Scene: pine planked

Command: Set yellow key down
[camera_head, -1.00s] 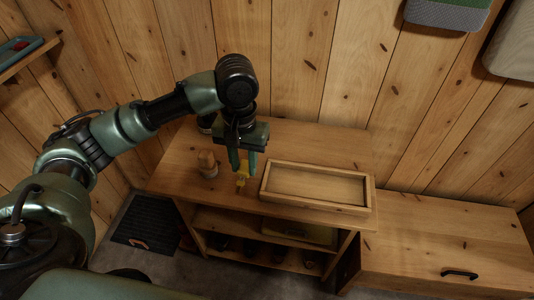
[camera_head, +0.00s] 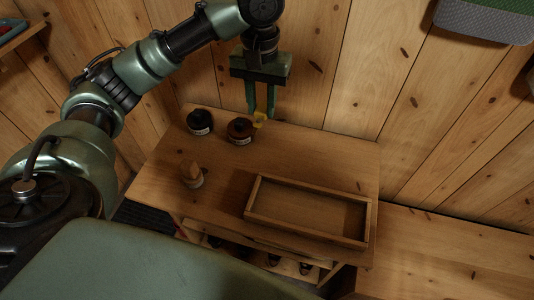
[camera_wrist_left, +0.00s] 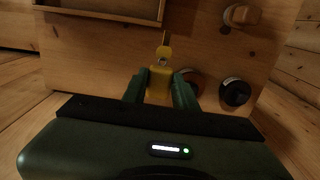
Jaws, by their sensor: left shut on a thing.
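My left gripper (camera_head: 260,112) is shut on the yellow key (camera_head: 260,119), above the back part of the wooden table (camera_head: 225,165). In the wrist view the key (camera_wrist_left: 159,84) sits between the two green fingertips (camera_wrist_left: 160,92), its narrow end pointing away from the gripper. The key appears raised above the table top, though its exact height is hard to tell. In the head view the fingers hide part of it. My right gripper is not in view.
A brown jar (camera_head: 240,131) and a black jar (camera_head: 200,122) stand at the table's back left, close to the gripper. A wooden object (camera_head: 192,175) stands at the front left. An empty wooden tray (camera_head: 250,199) lies at the right. The middle of the table is clear.

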